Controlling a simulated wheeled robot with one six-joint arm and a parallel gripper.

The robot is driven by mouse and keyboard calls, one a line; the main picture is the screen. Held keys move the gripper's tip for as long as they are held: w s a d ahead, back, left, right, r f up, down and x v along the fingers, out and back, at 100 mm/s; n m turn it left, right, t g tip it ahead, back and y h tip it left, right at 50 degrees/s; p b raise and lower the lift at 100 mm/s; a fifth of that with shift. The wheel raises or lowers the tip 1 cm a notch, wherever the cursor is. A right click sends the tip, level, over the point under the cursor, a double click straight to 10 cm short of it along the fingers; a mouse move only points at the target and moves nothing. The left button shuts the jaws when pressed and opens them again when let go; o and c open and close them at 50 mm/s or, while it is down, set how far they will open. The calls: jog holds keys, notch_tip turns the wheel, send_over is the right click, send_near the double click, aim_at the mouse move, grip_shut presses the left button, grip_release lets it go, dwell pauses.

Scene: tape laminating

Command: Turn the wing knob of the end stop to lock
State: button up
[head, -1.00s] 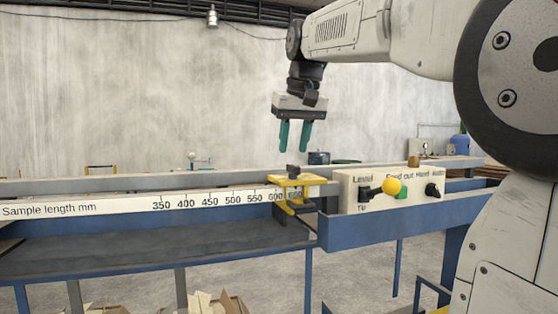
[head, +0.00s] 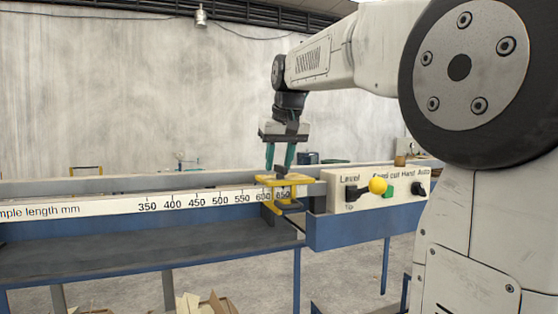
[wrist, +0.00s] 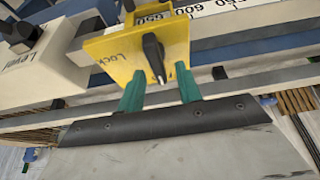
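The end stop (head: 268,181) is a yellow bracket on the rail near the 600–650 marks. In the wrist view its yellow plate (wrist: 113,58) carries the word "Lock" and a black wing knob (wrist: 153,57). My gripper (head: 281,166) points down just above the end stop. In the wrist view its two green fingers (wrist: 158,84) are apart, with the near end of the knob between or just beyond their tips. Contact with the knob cannot be told. In the head view the knob is hidden around the fingertips.
The sample length scale (head: 198,200) runs along the rail to the left. A control panel (head: 340,190) with a yellow-ball lever (head: 377,186) and black switches stands close right of the end stop. The blue bench shelf (head: 130,262) below the rail is bare.

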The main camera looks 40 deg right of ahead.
grip_shut()
jog(key=m+h, duration=0.1)
jog(key=m, duration=0.3)
jog(key=shift+m+g+h, duration=0.3)
jog(key=shift+m+h, duration=0.1)
jog(key=m, duration=0.2)
jog(key=m+g+h, duration=0.1)
jog(key=m, duration=0.1)
jog(key=shift+s+d+m+g, duration=0.1)
jog(key=shift+d+m+g, duration=0.1)
jog(key=shift+m+g, duration=0.1)
jog(key=m, duration=0.2)
jog(key=m+g, duration=0.1)
jog(key=m, duration=0.1)
jog(key=shift+s+g+h, duration=0.15)
jog(key=shift+g+h, duration=0.15)
jog(key=shift+s+m+g, duration=0.15)
jog(key=shift+m+g, duration=0.65)
jog(key=shift+m, duration=1.4)
